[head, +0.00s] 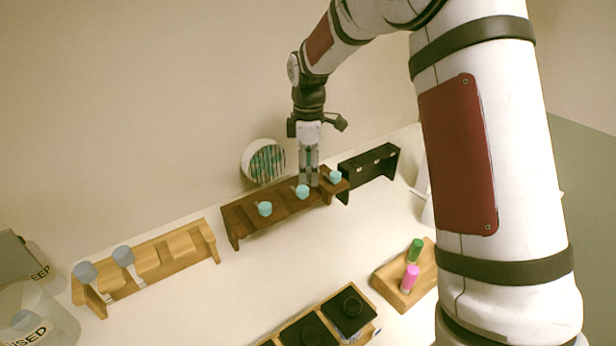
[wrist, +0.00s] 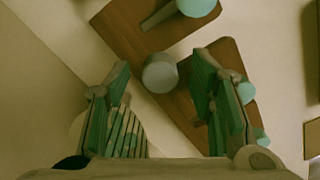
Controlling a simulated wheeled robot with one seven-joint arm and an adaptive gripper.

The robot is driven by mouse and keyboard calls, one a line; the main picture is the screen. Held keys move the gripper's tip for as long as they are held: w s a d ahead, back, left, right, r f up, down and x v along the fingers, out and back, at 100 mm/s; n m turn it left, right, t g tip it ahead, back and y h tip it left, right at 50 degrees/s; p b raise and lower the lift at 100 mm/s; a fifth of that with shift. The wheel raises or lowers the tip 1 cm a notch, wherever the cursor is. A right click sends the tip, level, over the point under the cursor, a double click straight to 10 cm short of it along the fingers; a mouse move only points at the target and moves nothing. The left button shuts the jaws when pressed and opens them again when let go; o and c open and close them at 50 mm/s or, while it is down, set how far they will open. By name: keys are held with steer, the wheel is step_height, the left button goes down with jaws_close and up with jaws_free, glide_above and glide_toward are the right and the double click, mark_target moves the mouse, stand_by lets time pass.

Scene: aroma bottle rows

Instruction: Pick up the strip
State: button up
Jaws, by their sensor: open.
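The dark brown rack (head: 240,219) stands near the wall and holds strips with teal round ends. One teal-ended strip (head: 264,208) is at its left, the middle one (head: 301,191) is by my fingers, and another (head: 335,176) is at its right. My gripper (head: 309,182) points down over the rack and is open. In the wrist view, a grey-green round end (wrist: 160,72) shows between the open fingers (wrist: 163,88), apart from both in the picture. Contact and height are unclear.
A round white thing with green stripes (head: 264,161) is behind the rack. A black rack (head: 370,166) stands close on the right. A light wooden rack (head: 206,238) with grey-blue-ended strips is left. A tray (head: 386,276) holds green and pink bottles. Black-lidded items (head: 349,309) are in front.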

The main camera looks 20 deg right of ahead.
steer(key=c, duration=1)
steer(key=shift+c, duration=0.2)
steer(key=shift+r, duration=0.15)
step_height(320, 180, up, 18)
steer(key=p, duration=0.3)
